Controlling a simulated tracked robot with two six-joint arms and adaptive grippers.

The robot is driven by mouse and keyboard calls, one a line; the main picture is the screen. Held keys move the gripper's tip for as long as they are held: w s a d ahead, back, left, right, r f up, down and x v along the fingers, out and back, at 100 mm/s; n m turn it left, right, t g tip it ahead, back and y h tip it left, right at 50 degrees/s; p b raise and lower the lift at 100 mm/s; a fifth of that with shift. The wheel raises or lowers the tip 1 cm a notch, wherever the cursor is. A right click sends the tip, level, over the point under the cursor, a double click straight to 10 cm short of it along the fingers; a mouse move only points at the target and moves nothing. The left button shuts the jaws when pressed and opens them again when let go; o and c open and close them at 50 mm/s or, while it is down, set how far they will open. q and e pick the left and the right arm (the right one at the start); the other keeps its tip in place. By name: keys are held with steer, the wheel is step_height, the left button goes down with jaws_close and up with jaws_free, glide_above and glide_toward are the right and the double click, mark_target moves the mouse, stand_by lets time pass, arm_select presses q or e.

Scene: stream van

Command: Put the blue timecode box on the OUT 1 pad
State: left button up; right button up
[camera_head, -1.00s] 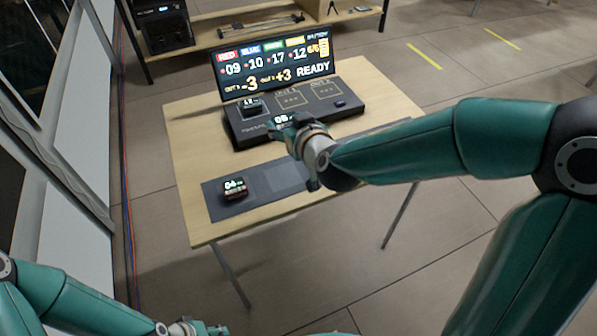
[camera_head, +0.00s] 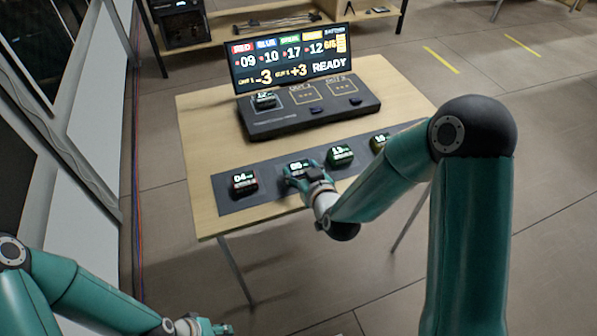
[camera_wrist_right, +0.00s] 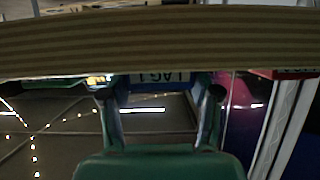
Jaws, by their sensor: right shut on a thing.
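The blue timecode box (camera_head: 297,166) is at the second place from the left on the dark mat, its lit digits facing up. My right gripper (camera_head: 303,176) is shut on it; I cannot tell whether the box touches the mat. The OUT 1 pad (camera_head: 306,94) is an outlined square on the black console (camera_head: 300,119), behind the mat, and looks empty. My left gripper (camera_head: 203,327) is low at the left, away from the table; its jaws are unclear.
The mat (camera_head: 235,206) also holds a red box (camera_head: 243,182), a green box (camera_head: 340,154) and a yellow box (camera_head: 379,142). A small lit box (camera_head: 264,99) stands on the console's left. OUT 2 pad (camera_head: 339,87) looks empty. A score screen (camera_head: 290,60) stands behind.

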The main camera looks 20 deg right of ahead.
steer(key=o, duration=1.2)
steer(key=shift+f, duration=0.1)
